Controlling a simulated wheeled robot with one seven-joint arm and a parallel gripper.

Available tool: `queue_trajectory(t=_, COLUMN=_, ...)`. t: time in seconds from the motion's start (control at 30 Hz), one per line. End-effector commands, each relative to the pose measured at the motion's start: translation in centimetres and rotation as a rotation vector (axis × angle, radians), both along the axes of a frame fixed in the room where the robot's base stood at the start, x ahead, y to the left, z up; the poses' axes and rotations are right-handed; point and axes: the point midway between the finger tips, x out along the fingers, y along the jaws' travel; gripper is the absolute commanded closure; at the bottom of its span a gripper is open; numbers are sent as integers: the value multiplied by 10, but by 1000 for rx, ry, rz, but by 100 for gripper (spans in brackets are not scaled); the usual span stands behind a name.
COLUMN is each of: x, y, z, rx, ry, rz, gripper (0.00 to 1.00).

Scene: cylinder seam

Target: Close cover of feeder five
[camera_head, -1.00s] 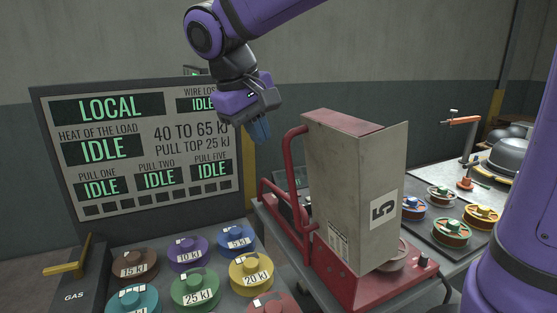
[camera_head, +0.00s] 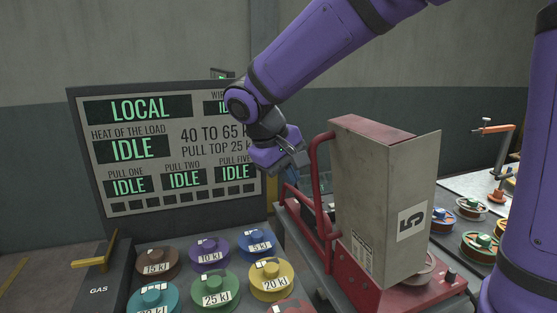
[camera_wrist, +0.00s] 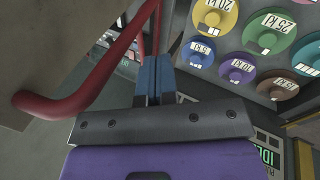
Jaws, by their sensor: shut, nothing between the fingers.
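Feeder five has a red base (camera_head: 392,294). Its tall grey-beige cover (camera_head: 378,205), marked 5 and with a red top edge, stands upright over the base. A red bar handle (camera_head: 316,178) runs along the cover's left side; it also shows in the wrist view (camera_wrist: 84,98), with part of the cover (camera_wrist: 60,40) beside it. My gripper (camera_head: 293,172) is just left of the handle, its fingertips mostly hidden in the head view. In the wrist view my gripper's blue fingers (camera_wrist: 152,75) are shut and empty, apart from the bar.
Labelled coloured reels (camera_head: 215,282) lie on the bench in front. A display panel (camera_head: 165,150) stands at the back left. More reels (camera_head: 478,243) and an orange clamp (camera_head: 497,129) are at the right. A yellow-handled gas lever (camera_head: 95,262) is at the left.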

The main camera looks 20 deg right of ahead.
Motion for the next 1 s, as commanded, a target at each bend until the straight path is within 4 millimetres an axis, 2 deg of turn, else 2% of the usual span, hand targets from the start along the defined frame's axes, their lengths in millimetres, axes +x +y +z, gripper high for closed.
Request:
queue_trajectory(t=0.1, x=3, y=-16, z=4, rx=2, ry=-2, rz=-3, gripper=100)
queue_trajectory(t=0.23, x=5, y=-26, z=6, rx=1, ry=-2, rz=-2, gripper=100)
queue_trajectory(t=0.77, x=6, y=-32, z=8, rx=7, ry=-3, rz=-3, gripper=100)
queue_trajectory(t=1.0, x=6, y=-50, z=17, rx=76, ry=-4, rz=-6, gripper=100)
